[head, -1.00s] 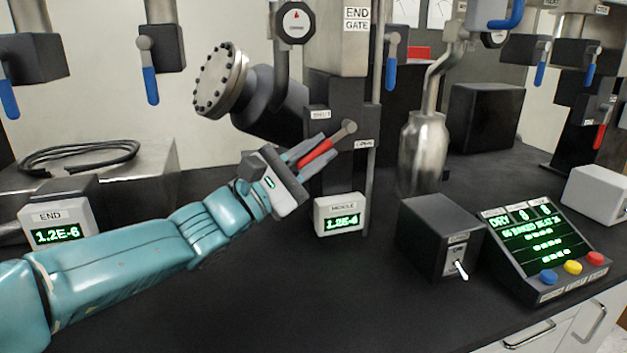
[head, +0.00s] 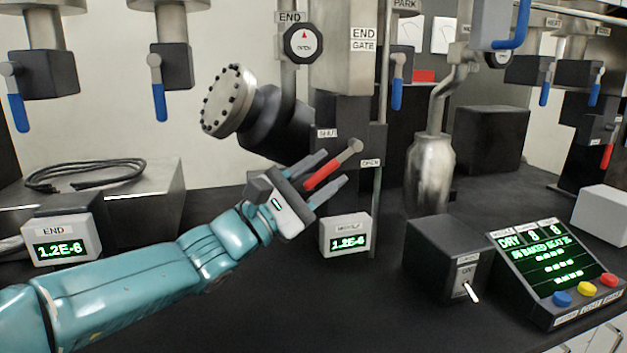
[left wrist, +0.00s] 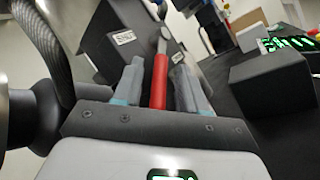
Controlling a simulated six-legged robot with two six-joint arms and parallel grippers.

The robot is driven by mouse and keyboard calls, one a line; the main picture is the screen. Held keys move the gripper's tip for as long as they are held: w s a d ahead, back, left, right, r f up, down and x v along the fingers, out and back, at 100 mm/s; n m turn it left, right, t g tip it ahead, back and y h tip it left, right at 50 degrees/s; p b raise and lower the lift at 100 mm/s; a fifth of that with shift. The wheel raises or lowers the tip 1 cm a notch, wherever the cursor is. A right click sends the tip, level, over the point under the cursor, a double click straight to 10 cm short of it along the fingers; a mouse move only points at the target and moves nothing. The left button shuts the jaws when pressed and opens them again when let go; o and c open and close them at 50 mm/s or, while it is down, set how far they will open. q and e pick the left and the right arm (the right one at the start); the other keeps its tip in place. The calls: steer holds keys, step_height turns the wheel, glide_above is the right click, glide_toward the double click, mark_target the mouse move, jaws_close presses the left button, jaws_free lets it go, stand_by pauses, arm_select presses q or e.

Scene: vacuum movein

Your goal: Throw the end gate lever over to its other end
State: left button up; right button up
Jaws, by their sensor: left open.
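The end gate lever (head: 325,172) has a red grip and a grey metal arm that runs up to a pivot on the dark gate block (head: 350,115). The lever points down and to the left from the pivot. "SHUT" and "OPEN" labels sit on the block to the left and the lower right of the pivot. My left gripper (head: 328,174) is open, its two fingers on either side of the red grip. In the left wrist view the red grip (left wrist: 159,80) lies between the fingers, with a gap visible to the right finger. My right gripper is not in view.
A flanged port (head: 228,102) juts out left of the gate block. The middle gauge box (head: 346,236) stands just below my gripper. A steel bottle (head: 431,170) and a dark switch box (head: 440,255) stand to the right.

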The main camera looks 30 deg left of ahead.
arm_select(q)
steer(key=v, duration=1.6)
steer(key=shift+s+b, duration=0.2)
steer(key=shift+b, duration=0.25)
